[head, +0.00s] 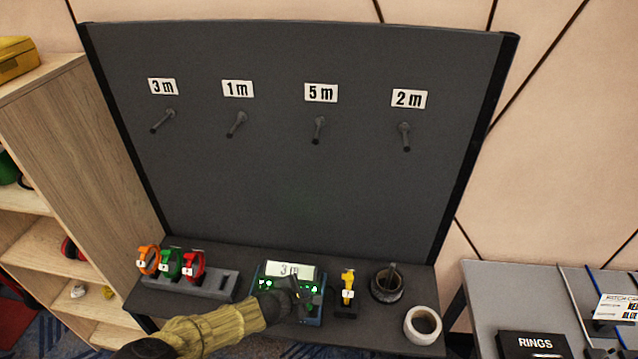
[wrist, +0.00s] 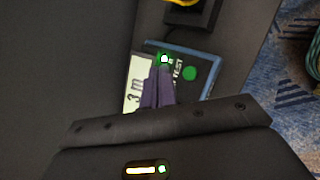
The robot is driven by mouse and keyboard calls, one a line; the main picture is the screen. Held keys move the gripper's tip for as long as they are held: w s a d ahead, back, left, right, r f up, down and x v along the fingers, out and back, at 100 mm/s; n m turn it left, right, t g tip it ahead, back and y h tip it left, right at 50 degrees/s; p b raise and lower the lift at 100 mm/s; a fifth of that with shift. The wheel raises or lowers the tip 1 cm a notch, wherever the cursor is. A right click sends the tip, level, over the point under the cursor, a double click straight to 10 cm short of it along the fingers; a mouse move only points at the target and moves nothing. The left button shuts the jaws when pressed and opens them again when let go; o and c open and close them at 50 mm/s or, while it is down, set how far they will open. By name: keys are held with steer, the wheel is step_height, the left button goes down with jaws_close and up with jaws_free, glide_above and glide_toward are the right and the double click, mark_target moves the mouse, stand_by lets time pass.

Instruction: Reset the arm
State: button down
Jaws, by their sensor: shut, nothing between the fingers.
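My gripper (head: 302,296) is at the tester box (head: 289,270), a blue-edged device on the dark shelf below the panel. The tester's display reads "3 m" and green lights glow on its face. In the wrist view my gripper (wrist: 163,72) is shut and empty, its fingertips over the tester (wrist: 205,62) beside a bright light and the word "TEST". A round green spot shows just right of the fingertips. I cannot tell whether the fingertips touch the tester. My arm, in a yellow-brown sleeve, reaches in from the lower left of the head view.
Empty pegs labelled 3 m, 1 m, 5 m and 2 m line the panel (head: 290,190). On the shelf, a rack (head: 215,284) holds orange, green and red coiled cables; a yellow connector (head: 347,287), dark pot (head: 387,286) and white roll (head: 423,325) stand right. A grey table (head: 500,290) is further right.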

steer(key=s+d+r+m+g+y, duration=0.2)
steer(key=s+d+r+m, duration=0.4)
steer(key=d+r+m, duration=0.4)
steer(key=s+d+r+m+g+y, duration=0.2)
steer(key=s+d+r+m, duration=0.4)
steer(key=d+r+m, duration=0.5)
step_height(320, 180, up, 3)
steer(key=shift+d+g, duration=0.65)
steer(key=shift+g, duration=0.05)
steer(key=shift+w, duration=0.1)
